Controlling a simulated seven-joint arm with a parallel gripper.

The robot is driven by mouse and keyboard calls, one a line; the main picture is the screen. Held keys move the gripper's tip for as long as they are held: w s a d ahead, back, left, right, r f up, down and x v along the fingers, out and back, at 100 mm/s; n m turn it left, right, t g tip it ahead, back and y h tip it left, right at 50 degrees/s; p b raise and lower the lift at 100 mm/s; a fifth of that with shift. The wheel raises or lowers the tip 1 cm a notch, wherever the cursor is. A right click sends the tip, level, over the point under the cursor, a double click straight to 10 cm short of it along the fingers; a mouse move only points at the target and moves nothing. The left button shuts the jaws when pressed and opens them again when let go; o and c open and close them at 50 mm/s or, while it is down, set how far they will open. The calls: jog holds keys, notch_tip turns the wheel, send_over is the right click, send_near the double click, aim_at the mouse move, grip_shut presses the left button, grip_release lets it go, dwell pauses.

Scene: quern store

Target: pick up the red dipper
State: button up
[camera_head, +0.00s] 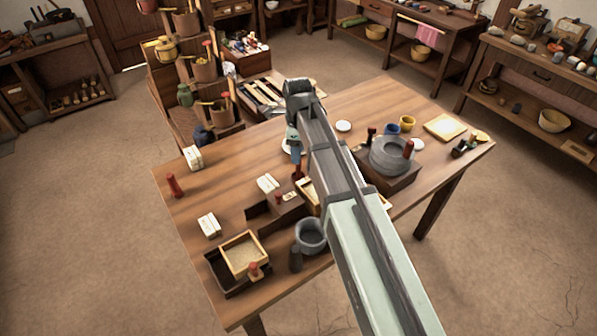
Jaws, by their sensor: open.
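My arm reaches over the table, and my gripper (296,160) points down near the table's middle. It is open, though its fingers are small and partly hidden by my arm. A small red thing (297,173), which may be the red dipper, shows just below the fingertips. I cannot tell whether they touch it. Another upright red piece (174,186) stands alone near the table's left edge. My arm hides part of the tabletop to the right of the gripper.
The wooden table (230,180) holds a stone quern (391,155) at right, a grey mortar (310,235) at front and a sand-coloured tray (242,254) at front left. White packets (209,225) lie at left. A stepped shelf with buckets (203,70) stands behind. Bare wood shows at left.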

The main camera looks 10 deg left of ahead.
aim_at(299, 179)
jog(key=shift+d+f, duration=0.1)
jog(key=shift+f, duration=3.75)
grip_shut()
